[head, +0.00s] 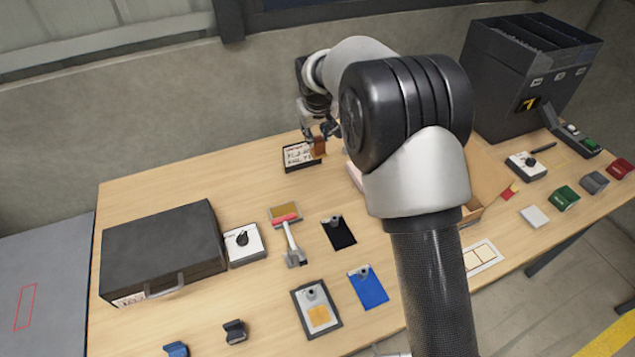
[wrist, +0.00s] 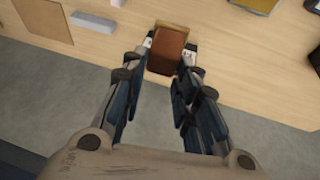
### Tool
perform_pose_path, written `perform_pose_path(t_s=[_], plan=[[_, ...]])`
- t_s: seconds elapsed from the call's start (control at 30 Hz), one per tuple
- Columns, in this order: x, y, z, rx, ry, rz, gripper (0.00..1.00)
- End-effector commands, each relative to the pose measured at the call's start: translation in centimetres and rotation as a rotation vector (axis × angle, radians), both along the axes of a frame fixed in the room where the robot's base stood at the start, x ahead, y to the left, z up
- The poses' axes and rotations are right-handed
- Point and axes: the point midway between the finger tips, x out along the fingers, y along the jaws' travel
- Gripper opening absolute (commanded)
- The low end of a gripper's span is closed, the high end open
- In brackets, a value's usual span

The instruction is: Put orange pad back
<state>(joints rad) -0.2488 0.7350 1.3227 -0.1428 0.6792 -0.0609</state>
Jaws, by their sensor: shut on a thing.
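The orange pad (head: 319,147) shows as a small brownish-orange block at the back middle of the table in the head view. My gripper (head: 321,134) is shut on it from above. In the wrist view the pad (wrist: 167,52) sits between the two fingertips (wrist: 168,46), with pale wood behind it. In the head view the pad overlaps the right side of a black-framed card with writing (head: 297,156). I cannot tell whether it touches the card or the table. My arm hides part of the table right of the pad.
A black case (head: 162,252) stands at the left. A dark feeder box (head: 525,75) stands at the back right. Green (head: 565,198), grey (head: 594,182) and red (head: 620,169) blocks line the right edge. Clipboards, including a blue one (head: 368,288), lie in front.

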Motion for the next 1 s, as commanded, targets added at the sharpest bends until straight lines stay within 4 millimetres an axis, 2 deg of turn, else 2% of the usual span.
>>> perform_pose_path(t_s=[0.03, 0.1, 0.3, 0.4, 0.67, 0.9, 1.0], plan=[[-0.1, 0.0, -2.0, -0.001, 0.005, 0.0, 0.0], [-0.1, -0.1, -4.0, -0.002, 0.005, 0.0, 0.0], [-0.1, 0.0, -8.8, 0.0, 0.002, 0.0, 0.0], [0.0, 0.0, -10.1, 0.0, -0.001, 0.0, 0.0], [0.0, 0.0, -11.9, 0.0, 0.0, 0.0, 0.0], [0.0, 0.0, -16.1, 0.0, 0.0, -0.001, 0.0], [0.0, 0.0, -16.7, 0.001, -0.002, 0.0, 0.0]])
